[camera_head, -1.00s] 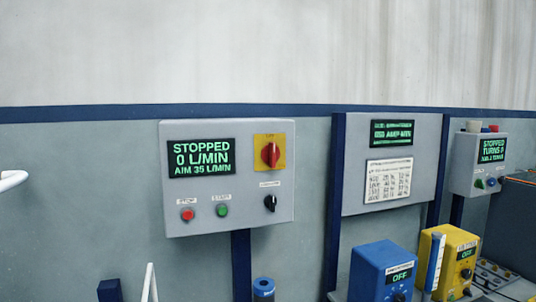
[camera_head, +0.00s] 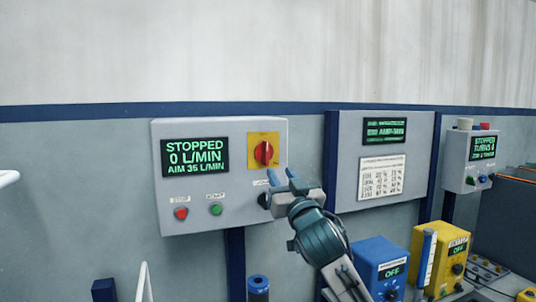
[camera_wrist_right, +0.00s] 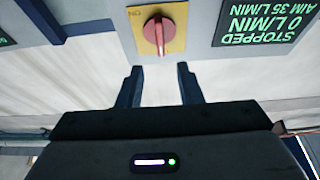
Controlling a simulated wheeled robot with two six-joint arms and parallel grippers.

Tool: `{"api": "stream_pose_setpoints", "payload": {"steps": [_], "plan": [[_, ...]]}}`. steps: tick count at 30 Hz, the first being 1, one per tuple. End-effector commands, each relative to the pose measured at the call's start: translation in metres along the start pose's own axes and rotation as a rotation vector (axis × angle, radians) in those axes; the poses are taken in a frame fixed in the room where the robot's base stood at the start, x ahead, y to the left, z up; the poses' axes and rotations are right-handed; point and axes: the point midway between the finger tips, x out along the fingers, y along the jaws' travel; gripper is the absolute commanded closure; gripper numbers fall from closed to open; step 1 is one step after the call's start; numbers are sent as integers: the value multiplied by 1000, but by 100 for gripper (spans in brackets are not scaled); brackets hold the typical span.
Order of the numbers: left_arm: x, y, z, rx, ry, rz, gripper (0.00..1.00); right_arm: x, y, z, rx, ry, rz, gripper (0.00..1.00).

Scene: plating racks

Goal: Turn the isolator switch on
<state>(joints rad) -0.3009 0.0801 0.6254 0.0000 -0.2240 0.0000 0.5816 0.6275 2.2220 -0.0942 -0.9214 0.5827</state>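The isolator switch (camera_head: 263,153) is a red rotary handle on a yellow plate (camera_head: 254,136), at the upper right of a grey control box (camera_head: 225,187) on the wall. Its handle stands upright in the head view. My right gripper (camera_head: 279,175) is open and empty, below and slightly right of the switch. In the right wrist view, the switch (camera_wrist_right: 158,32) appears upside down, ahead of and between the two open fingertips (camera_wrist_right: 159,72), apart from them. My left gripper is not in view.
The box's display (camera_head: 195,157) reads STOPPED, 0 L/MIN. Red (camera_head: 181,213) and green (camera_head: 216,209) buttons sit below it. A black knob (camera_head: 263,200) is beside my right gripper. Blue (camera_head: 374,262) and yellow (camera_head: 438,250) units stand at lower right.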

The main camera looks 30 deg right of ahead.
Motion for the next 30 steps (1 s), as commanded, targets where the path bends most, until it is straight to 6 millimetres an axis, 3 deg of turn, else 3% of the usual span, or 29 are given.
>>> {"api": "stream_pose_setpoints", "payload": {"steps": [15,21,29,30], "plan": [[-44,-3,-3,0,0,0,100,88,0,-2,3,-5,1,67],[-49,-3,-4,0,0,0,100,102,-1,1,1,-4,0,67],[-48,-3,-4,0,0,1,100,102,-1,2,0,-4,0,67],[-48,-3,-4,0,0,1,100,102,-1,2,0,-4,0,71]]}}
